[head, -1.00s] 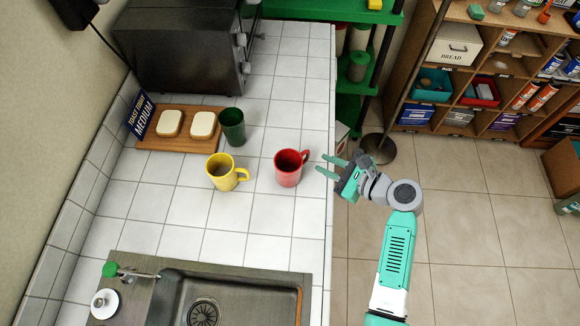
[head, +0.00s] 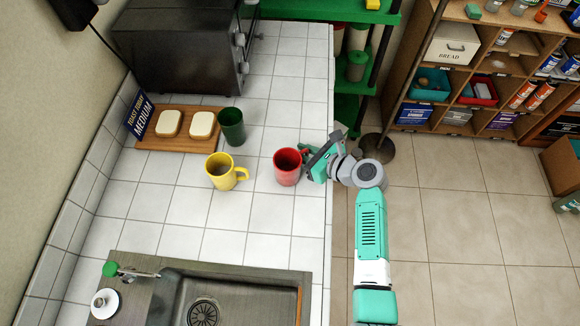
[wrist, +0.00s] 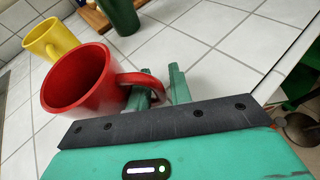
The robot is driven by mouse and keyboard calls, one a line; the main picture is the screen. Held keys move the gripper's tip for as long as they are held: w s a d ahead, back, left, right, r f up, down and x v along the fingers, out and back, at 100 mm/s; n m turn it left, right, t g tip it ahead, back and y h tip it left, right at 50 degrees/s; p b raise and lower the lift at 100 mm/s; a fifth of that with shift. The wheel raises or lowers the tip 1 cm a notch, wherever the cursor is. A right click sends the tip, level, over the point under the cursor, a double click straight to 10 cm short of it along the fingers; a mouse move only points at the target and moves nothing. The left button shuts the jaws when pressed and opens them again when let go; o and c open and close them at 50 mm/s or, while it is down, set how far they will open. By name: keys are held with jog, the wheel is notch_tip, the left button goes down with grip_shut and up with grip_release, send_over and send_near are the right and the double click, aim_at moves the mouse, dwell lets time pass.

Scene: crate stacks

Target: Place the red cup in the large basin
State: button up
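The red cup (head: 287,168) stands upright on the white tiled counter, near its right edge, with its handle toward my gripper (head: 312,160). In the wrist view the red cup (wrist: 78,82) is close at left. My gripper (wrist: 160,90) is open, its two green fingers apart at the handle, which shows between them. Whether they touch the handle is unclear. The large basin (head: 168,300) is a dark metal sink at the bottom of the head view, partly cut off by the frame.
A yellow mug (head: 221,173) stands left of the red cup, with a green cup (head: 231,126) behind it. A wooden board (head: 150,143) holds bread slices. A toaster oven (head: 185,48) is at the back. A tap (head: 112,269) is beside the sink. Tiles between cup and sink are clear.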

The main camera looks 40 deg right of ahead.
jog(key=shift+w, duration=0.15)
jog(key=shift+c, duration=0.2)
grip_shut()
jog(key=shift+r, duration=0.3)
notch_tip(320, 180, up, 3)
jog(key=shift+a+r+p, duration=0.1)
jog(key=shift+a+p, duration=0.05)
jog(key=shift+p, duration=0.45)
jog(key=s+a, duration=0.2)
jog(key=s, duration=0.2)
jog(key=s+a+p, duration=0.1)
jog(key=s+a, duration=0.2)
jog(key=s, duration=0.2)
jog(key=s+a+r, duration=0.1)
jog(key=s+a, duration=0.2)
jog(key=s, duration=0.2)
jog(key=shift+r+p, duration=0.1)
jog(key=shift+p, duration=0.3)
